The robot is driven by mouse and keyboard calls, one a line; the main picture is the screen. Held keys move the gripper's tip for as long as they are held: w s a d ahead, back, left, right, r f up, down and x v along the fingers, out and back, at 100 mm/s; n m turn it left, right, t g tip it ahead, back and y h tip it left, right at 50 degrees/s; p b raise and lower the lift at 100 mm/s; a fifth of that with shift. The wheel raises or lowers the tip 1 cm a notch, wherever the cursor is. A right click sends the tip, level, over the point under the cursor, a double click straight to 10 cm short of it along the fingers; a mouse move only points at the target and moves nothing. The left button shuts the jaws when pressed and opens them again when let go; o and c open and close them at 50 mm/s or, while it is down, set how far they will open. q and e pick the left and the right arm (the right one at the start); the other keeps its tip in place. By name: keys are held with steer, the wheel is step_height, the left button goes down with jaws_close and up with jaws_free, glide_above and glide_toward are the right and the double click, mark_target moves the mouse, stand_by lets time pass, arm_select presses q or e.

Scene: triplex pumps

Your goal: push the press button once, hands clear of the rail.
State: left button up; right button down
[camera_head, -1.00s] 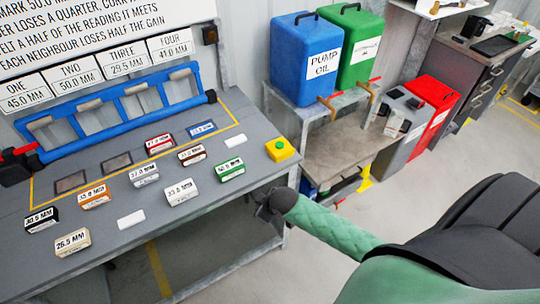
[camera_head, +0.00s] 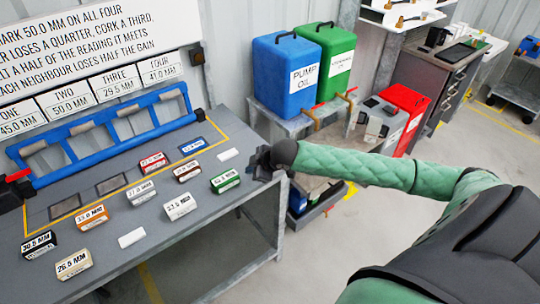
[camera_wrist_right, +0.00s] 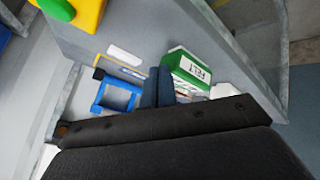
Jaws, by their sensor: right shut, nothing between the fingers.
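The press button (camera_wrist_right: 88,12) is a yellow box with a bit of green on top, cut by the upper left edge of the right wrist view. In the head view it is hidden behind my right gripper (camera_head: 262,162), which is over the table's right end. In the wrist view the dark fingers (camera_wrist_right: 158,72) are shut together and empty, close to the green block (camera_wrist_right: 188,66); the button is apart from them. The blue rail (camera_head: 110,125) stands along the back of the table, clear of my right gripper. My left gripper is not in view.
Several labelled blocks, such as the white block (camera_head: 180,206) and the orange block (camera_head: 92,217), lie on the grey table (camera_head: 190,252). Blue and green cans (camera_head: 287,75) stand on a rack beyond the table.

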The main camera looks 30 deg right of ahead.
steer(key=shift+w+d+r+t, duration=0.5)
steer(key=shift+w+d+r, duration=1.85)
steer(key=shift+d+r, duration=2.8)
steer(key=shift+h, duration=0.3)
steer(key=f+b, duration=0.1)
steer(key=f, duration=0.1)
steer(key=d+f+b, duration=0.1)
steer(key=f+b, duration=0.1)
steer(key=f, duration=0.1)
steer(key=f+b, duration=0.2)
steer(key=shift+d+f, duration=0.3)
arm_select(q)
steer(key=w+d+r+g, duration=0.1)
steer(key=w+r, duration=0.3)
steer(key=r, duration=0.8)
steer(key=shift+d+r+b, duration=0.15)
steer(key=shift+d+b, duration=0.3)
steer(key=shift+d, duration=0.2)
arm_select(e)
steer(key=shift+f, duration=1.15)
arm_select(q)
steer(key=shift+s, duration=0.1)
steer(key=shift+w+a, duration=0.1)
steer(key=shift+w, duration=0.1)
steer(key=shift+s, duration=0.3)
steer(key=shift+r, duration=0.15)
arm_select(e)
steer(key=shift+f, duration=0.2)
